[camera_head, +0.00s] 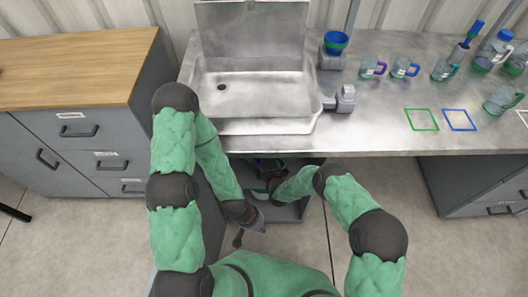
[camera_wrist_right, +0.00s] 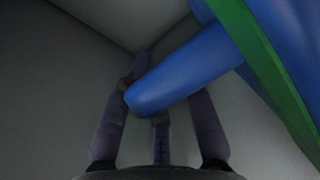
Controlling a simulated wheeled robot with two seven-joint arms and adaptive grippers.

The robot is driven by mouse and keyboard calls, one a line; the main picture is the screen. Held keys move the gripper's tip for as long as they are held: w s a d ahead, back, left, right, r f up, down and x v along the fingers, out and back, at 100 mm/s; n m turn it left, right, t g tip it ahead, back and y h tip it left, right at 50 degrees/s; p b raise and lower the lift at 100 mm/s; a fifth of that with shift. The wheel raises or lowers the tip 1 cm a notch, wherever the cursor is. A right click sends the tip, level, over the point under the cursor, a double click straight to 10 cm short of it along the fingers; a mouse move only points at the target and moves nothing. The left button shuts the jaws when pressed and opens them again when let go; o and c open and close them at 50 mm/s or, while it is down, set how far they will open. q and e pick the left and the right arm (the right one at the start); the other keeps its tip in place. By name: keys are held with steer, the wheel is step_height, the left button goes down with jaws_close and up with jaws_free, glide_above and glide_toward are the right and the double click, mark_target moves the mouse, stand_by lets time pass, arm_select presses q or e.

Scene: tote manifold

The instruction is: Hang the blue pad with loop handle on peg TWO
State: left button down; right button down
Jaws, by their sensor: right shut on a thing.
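In the right wrist view, the blue pad (camera_wrist_right: 300,58) with a green edge band fills the upper right. Its rounded blue loop handle (camera_wrist_right: 165,88) runs down left between the fingers of my right gripper (camera_wrist_right: 160,98), which is shut on it. In the head view, my right gripper (camera_head: 271,180) is low in the grey compartment under the sink, largely hidden by its arm, and the pad cannot be made out clearly there. My left gripper (camera_head: 246,222) is dark and small in front of the compartment; its finger opening is unclear. No peg or label TWO is identifiable.
The sink (camera_head: 255,92) and metal counter (camera_head: 385,138) overhang the compartment (camera_head: 290,212). Mugs (camera_head: 405,67), a blue funnel (camera_head: 336,40) and bottles (camera_head: 494,52) stand on the counter. Green (camera_head: 421,119) and blue (camera_head: 459,119) outlines mark it. A drawer cabinet (camera_head: 75,125) is left.

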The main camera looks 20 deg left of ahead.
steer(key=shift+w+r, duration=0.1)
steer(key=c, duration=1)
jaws_free()
steer(key=shift+c, duration=0.2)
steer(key=p+v, duration=0.4)
steer(key=v, duration=0.6)
steer(key=shift+s+d, duration=0.2)
steer(key=shift+v, duration=0.8)
